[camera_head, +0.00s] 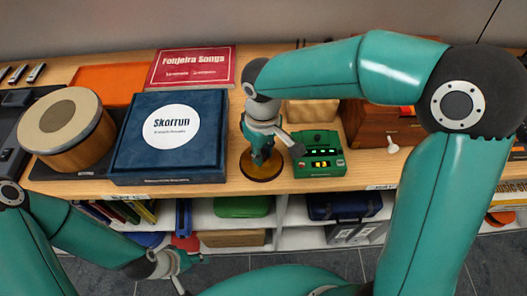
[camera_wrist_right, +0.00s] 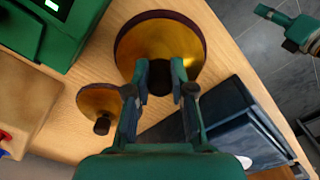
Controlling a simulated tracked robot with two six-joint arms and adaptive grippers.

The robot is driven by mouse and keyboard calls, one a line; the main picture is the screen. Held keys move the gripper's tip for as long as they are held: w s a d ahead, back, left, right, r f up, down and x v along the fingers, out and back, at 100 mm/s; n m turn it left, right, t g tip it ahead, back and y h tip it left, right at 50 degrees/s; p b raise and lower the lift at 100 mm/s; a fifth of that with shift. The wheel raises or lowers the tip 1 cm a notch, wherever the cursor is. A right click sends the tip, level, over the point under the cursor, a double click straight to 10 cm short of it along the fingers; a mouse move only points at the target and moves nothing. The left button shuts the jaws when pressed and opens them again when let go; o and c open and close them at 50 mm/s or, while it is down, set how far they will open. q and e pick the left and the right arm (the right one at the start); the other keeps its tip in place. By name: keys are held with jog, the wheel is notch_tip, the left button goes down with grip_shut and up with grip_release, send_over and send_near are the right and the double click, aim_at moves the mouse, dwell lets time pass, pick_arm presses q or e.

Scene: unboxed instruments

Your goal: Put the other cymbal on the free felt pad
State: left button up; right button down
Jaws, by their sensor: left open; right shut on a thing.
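A gold cymbal (camera_wrist_right: 160,38) with a black knob (camera_wrist_right: 158,77) and a dark reddish rim is in the right wrist view. It also shows in the head view (camera_head: 262,172), at the front of the wooden top. My right gripper (camera_wrist_right: 160,86) points down and is shut on this cymbal's knob. I cannot tell whether a felt pad lies under the cymbal. A smaller-looking gold cymbal (camera_wrist_right: 92,97) with a black knob lies behind it, hidden by my right arm in the head view. My left gripper (camera_head: 177,266) is open and empty, low in front of the shelves.
A green device (camera_head: 318,155) with lit displays stands just right of the held cymbal. A navy box (camera_head: 172,140) stands to its left, with a drum (camera_head: 68,130) further left. A wooden cabinet (camera_head: 378,128) stands at the right. Open shelves lie below the top's front edge.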

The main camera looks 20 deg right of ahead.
aim_at(263, 152)
jog(key=shift+f, duration=0.25)
jog(key=shift+f, duration=0.2)
jog(key=c, duration=1)
grip_release()
jog(key=shift+r, duration=0.1)
jog(key=shift+r, duration=0.15)
notch_tip(263, 152, up, 12)
